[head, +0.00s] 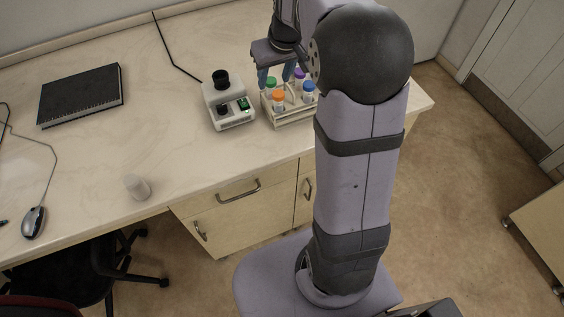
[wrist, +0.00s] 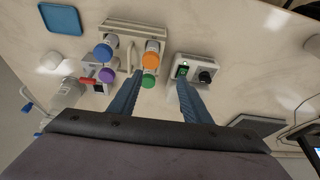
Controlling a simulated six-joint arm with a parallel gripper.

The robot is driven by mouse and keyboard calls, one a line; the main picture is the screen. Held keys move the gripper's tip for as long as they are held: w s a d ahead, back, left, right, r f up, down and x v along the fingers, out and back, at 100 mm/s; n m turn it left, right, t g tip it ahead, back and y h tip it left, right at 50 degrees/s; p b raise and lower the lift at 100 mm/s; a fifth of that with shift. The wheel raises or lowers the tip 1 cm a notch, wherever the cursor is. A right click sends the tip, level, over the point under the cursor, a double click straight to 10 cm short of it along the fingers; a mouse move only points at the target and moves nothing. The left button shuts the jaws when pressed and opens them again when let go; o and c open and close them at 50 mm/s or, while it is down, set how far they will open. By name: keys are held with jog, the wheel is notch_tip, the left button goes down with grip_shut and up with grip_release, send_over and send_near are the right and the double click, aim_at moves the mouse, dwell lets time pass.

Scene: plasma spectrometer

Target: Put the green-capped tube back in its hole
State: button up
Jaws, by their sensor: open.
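The green-capped tube (head: 271,82) stands upright at the rear left of the tube rack, behind the orange-capped tube (head: 278,96). Its green cap (wrist: 149,81) also shows in the wrist view, next to the orange cap (wrist: 152,60). The frames do not show how deep it sits in its hole. My gripper (head: 274,82) is open above the rack, with its two blue fingers apart near the green cap. In the wrist view the gripper (wrist: 160,77) has the green cap close beside its left finger, and the fingers do not appear closed on it.
The rack (head: 295,119) also holds purple-capped (head: 299,74) and blue-capped (head: 308,87) tubes. A white device with a black knob (head: 229,105) stands just left of the rack. A notebook (head: 81,95), a mouse (head: 34,222) and a small white container (head: 137,187) lie farther left. The middle desk is clear.

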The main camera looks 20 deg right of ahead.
jog(key=s+a+f+g, duration=0.1)
jog(key=s+a+f, duration=0.2)
jog(key=s, duration=0.5)
jog(key=s+a+f+g, duration=0.1)
jog(key=s+a+f, duration=0.1)
jog(key=s, duration=0.7)
jog(key=s+a+f+g, duration=0.2)
jog(key=s+a+f, duration=0.1)
jog(key=s, duration=0.5)
jog(key=shift+s+a+f, duration=0.15)
jog(key=shift+a+f, duration=0.2)
jog(key=shift+f, duration=0.2)
